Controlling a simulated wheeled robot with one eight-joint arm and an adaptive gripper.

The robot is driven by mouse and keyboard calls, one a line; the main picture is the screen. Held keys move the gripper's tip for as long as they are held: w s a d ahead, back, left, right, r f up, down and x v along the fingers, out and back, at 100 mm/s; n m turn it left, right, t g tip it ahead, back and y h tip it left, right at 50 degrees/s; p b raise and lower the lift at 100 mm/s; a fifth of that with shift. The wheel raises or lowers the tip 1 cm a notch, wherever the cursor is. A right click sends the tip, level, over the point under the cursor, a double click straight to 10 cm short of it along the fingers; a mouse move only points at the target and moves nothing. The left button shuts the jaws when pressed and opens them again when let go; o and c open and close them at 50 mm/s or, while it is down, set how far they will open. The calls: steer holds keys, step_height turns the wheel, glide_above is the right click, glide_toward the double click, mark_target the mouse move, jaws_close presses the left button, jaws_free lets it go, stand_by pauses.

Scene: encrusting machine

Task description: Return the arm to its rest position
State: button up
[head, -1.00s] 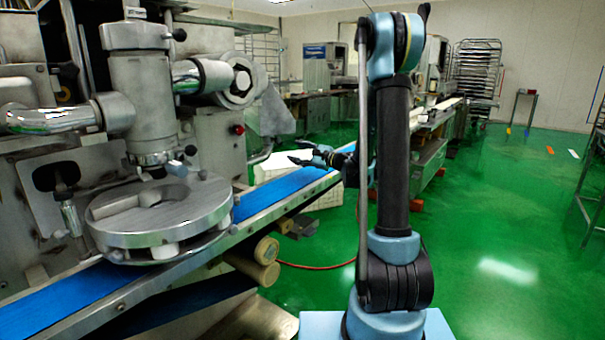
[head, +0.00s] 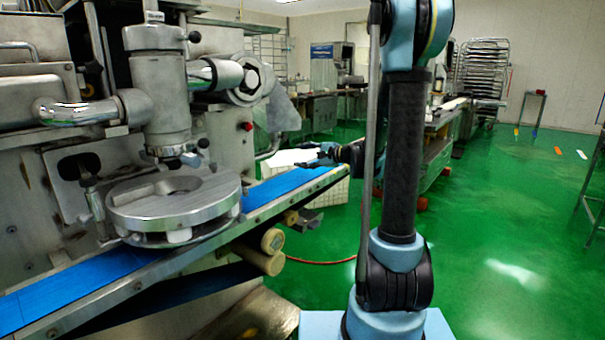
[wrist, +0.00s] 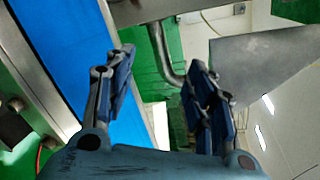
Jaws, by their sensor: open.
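My gripper (head: 312,160) shows in the head view beyond my upright arm, over the far end of the blue conveyor belt, with its fingers pointing left. In the wrist view my gripper (wrist: 160,90) has its two fingers spread wide with nothing between them. The encrusting machine (head: 160,90) stands at the left, with a round metal disc (head: 175,205) above the blue belt (head: 75,290). The belt (wrist: 70,50) also runs along the left of the wrist view. Part of my forearm is hidden behind my upright arm link.
A white crate (head: 328,192) stands on the floor beyond the belt's end. A tray rack (head: 482,75) stands at the back right. The green floor (head: 500,230) at the right is mostly clear.

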steer(key=s+d+f+n+g+h, duration=0.2)
steer(key=s+d+f+n+h, duration=0.2)
steer(key=s, duration=0.9)
steer(key=s+d+f+n+g+h, duration=0.2)
steer(key=s+d+f+n+h, duration=0.2)
steer(key=s+d, duration=0.4)
steer(key=s+d+f+n+g+h, duration=0.2)
steer(key=s+d+f+n+h, duration=0.2)
steer(key=s, duration=1.4)
step_height(320, 180, down, 2)
steer(key=d, duration=0.2)
steer(key=shift+d+n+g+h, duration=0.35)
steer(key=shift+n+g+h, duration=0.05)
steer(key=shift+w+f, duration=0.25)
steer(key=shift+w, duration=0.15)
